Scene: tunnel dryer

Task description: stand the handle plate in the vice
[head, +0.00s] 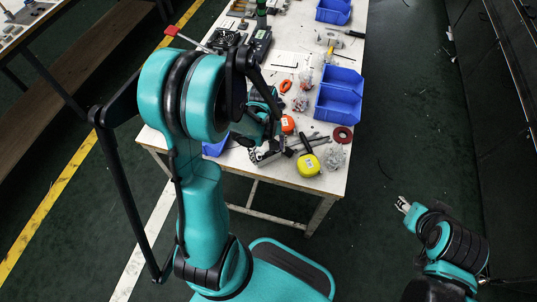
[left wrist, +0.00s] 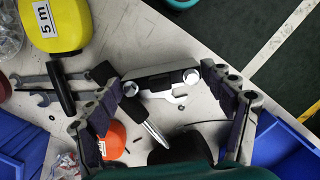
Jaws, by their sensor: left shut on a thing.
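My left gripper (head: 262,135) is low over the near end of the white table. In the left wrist view its two padded fingers (left wrist: 160,78) close from both sides on the silver handle plate (left wrist: 178,97), which has round ends.
A yellow tape measure (head: 308,165), spanners (left wrist: 48,86), an orange tape (left wrist: 112,138) and a pointed tool (left wrist: 157,130) lie close by. Blue bins (head: 338,100) stand along the table's right side. A red tape roll (head: 342,134) lies near the right edge.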

